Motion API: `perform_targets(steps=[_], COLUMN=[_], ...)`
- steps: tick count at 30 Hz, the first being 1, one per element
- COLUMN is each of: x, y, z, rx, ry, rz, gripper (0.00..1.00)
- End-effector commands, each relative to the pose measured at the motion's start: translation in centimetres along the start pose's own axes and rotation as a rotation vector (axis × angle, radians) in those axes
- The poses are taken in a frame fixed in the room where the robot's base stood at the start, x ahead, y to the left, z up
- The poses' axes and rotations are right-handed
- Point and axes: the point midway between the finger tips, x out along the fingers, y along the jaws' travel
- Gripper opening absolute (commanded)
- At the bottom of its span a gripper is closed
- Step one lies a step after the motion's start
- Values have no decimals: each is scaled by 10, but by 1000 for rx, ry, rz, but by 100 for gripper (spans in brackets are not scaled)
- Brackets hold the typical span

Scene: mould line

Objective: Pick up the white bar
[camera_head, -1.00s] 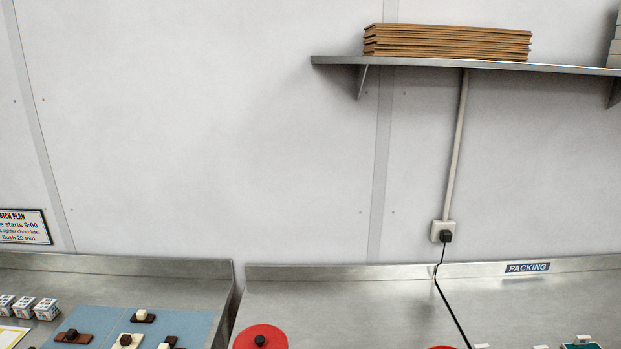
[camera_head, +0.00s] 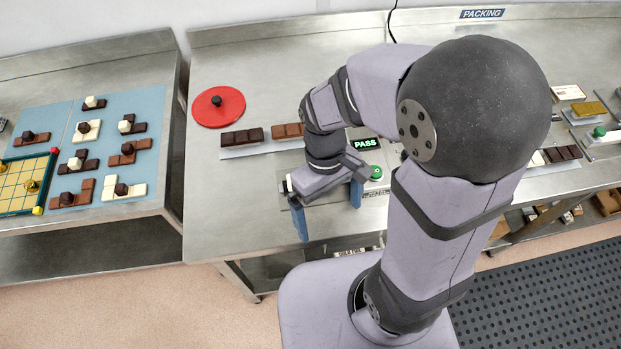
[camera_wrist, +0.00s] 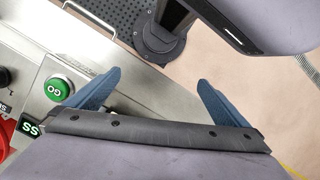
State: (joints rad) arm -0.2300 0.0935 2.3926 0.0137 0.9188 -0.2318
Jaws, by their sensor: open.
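A white bar (camera_head: 537,158) shows only in part in the head view, right of my upper arm, which hides the rest of it. It lies beside a dark bar (camera_head: 562,153) on the right-hand stretch of the bench. My gripper (camera_head: 328,207) is open with its blue fingers apart, near the bench's front edge, well left of the white bar. In the wrist view my gripper (camera_wrist: 160,80) has nothing between its fingers, and no white bar shows there.
A dark bar (camera_head: 242,137) and a milk-brown bar (camera_head: 286,131) lie on the left part of the bench. A red disc (camera_head: 218,106) with a black knob is behind them. A green PASS display (camera_head: 365,143) and green GO button (camera_wrist: 58,89) are close to my gripper.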

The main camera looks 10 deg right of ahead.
Motion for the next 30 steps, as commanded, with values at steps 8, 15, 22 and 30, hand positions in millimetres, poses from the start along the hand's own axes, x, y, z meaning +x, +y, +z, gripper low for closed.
perform_targets(steps=[8, 15, 22, 30], x=[-36, -60, -57, -42], y=[26, 36, 37, 38], z=[-84, -116, -118, -122], rx=[296, 433, 443, 441], ry=[182, 262, 263, 265], rz=[20, 12, 11, 11], gripper=[100, 100, 100, 100])
